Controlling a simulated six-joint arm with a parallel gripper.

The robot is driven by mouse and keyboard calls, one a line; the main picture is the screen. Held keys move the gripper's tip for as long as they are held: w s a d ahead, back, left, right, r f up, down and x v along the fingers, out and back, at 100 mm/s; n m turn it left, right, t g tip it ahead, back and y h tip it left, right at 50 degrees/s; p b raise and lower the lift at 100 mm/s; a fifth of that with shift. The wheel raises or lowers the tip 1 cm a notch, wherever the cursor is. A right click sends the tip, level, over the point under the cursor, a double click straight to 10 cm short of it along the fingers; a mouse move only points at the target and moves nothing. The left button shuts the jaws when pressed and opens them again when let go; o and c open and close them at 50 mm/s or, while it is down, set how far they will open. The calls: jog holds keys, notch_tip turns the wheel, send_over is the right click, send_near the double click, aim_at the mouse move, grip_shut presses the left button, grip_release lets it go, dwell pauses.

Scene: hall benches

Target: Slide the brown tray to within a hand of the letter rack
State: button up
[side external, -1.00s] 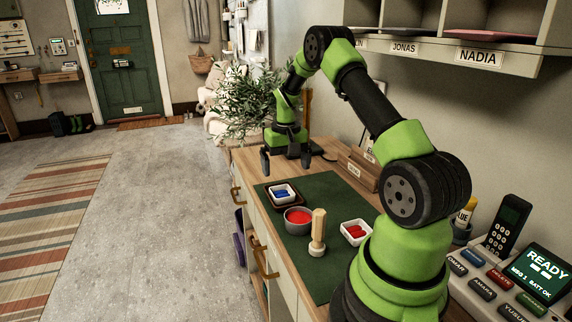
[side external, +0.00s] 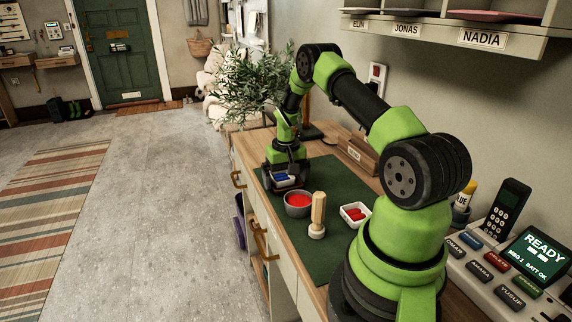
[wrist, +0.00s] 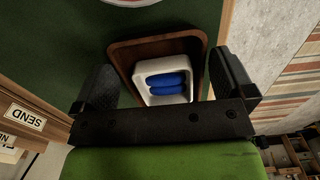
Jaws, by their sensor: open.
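The brown tray (wrist: 127,60) lies on the green mat and shows best in the wrist view. It carries a small white dish (wrist: 143,68) with blue pieces (wrist: 166,83) in it. My gripper (wrist: 163,62) is open and low, with one finger on each side of the tray; I cannot tell whether the fingers touch it. In the side view my gripper (side external: 286,180) hides most of the tray. The wooden letter rack (side external: 362,153) stands by the wall, right of my gripper. Its labelled front (wrist: 22,112) shows at the left of the wrist view.
A grey bowl with red contents (side external: 298,204) stands close in front of the tray. A wooden-handled stamp (side external: 317,215) stands upright beside it, and a white dish with red pieces (side external: 355,214) sits farther right. Bare green mat (side external: 335,180) lies between tray and rack.

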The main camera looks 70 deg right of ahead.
aim_at(339, 177)
jog(key=shift+f, duration=0.5)
jog(key=c, duration=0.7)
jog(key=shift+s+d, duration=5.75)
jog(key=shift+s, duration=0.2)
jog(key=o, duration=0.7)
jog(key=shift+r, duration=0.1)
notch_tip(339, 177, up, 10)
